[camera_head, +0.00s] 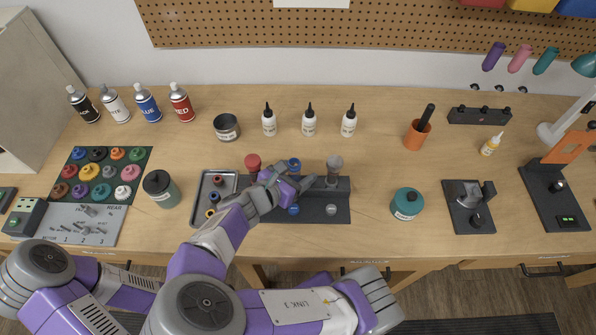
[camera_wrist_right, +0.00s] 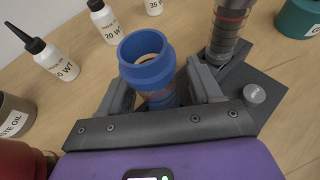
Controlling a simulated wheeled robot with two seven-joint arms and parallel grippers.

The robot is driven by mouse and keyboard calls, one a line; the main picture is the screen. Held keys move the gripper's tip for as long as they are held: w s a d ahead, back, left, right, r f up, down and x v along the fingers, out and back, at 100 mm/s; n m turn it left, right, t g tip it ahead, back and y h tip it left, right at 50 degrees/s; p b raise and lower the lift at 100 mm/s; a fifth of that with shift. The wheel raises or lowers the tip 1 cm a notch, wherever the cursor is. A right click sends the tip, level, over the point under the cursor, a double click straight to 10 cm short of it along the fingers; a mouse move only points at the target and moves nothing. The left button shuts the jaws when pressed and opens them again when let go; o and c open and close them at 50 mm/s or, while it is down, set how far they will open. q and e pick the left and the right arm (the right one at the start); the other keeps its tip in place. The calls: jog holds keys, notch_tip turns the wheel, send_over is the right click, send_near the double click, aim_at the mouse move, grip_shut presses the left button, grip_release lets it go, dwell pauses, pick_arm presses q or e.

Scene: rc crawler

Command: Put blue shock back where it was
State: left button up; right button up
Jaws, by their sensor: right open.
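The blue shock (camera_head: 294,164) stands in the row on the dark shock stand (camera_head: 341,210), between a red shock (camera_head: 252,161) and a grey shock (camera_head: 335,164). My right gripper (camera_head: 287,181) is at the blue shock. In the right wrist view, the blue shock's collar (camera_wrist_right: 146,58) rises between the open fingers of my right gripper (camera_wrist_right: 160,90). Its lower end is hidden by the gripper, so I cannot see how it is seated. The grey shock also shows in the right wrist view (camera_wrist_right: 228,28).
A grey tray (camera_head: 199,211) with small rings lies left of the stand. Dropper bottles (camera_head: 309,122) stand behind it. A teal jar (camera_head: 406,203) and an orange cup (camera_head: 417,135) are to the right. Bare table lies between the stand and the teal jar.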

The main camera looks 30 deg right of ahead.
jog(key=shift+a+r+p, duration=0.25)
jog(key=shift+r+p, duration=0.05)
jog(key=p+v, duration=0.5)
jog(key=v, duration=0.6)
jog(key=shift+s+a+p, duration=0.15)
jog(key=shift+a+p, duration=0.1)
jog(key=shift+p, duration=0.05)
jog(key=shift+f, duration=0.1)
